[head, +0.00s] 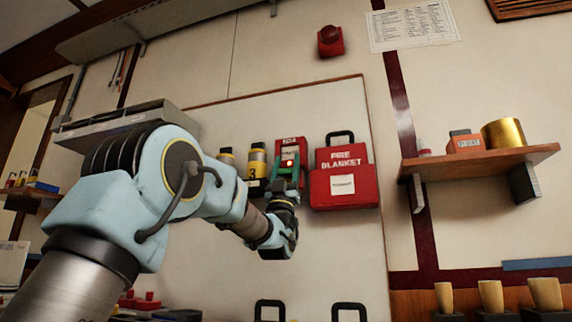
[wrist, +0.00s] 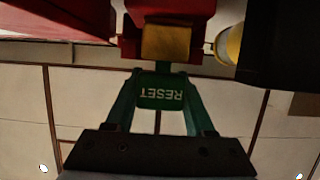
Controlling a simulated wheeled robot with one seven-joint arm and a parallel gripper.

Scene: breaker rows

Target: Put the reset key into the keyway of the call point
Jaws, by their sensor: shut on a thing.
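The call point (head: 290,150) is a red box on the white wall panel, with a small lit spot on its front. In the wrist view the red call point (wrist: 168,8) is at the top, with a brass-coloured block (wrist: 166,42) on it. The reset key (wrist: 162,98) has a green tag reading RESET, upside down in that view. My gripper (wrist: 161,84) is shut on this tag. The key's short dark shank (wrist: 163,68) points at the brass block and meets its edge in the picture. I cannot tell whether it is inside. My gripper (head: 284,180) partly covers the call point's lower part.
A red fire blanket box (head: 344,188) hangs close to the right of the call point. Yellow-and-black cylinders (head: 257,160) stand close to its left. A wooden shelf (head: 480,162) holds a brass tin (head: 503,133) further right. The panel below the call point is bare.

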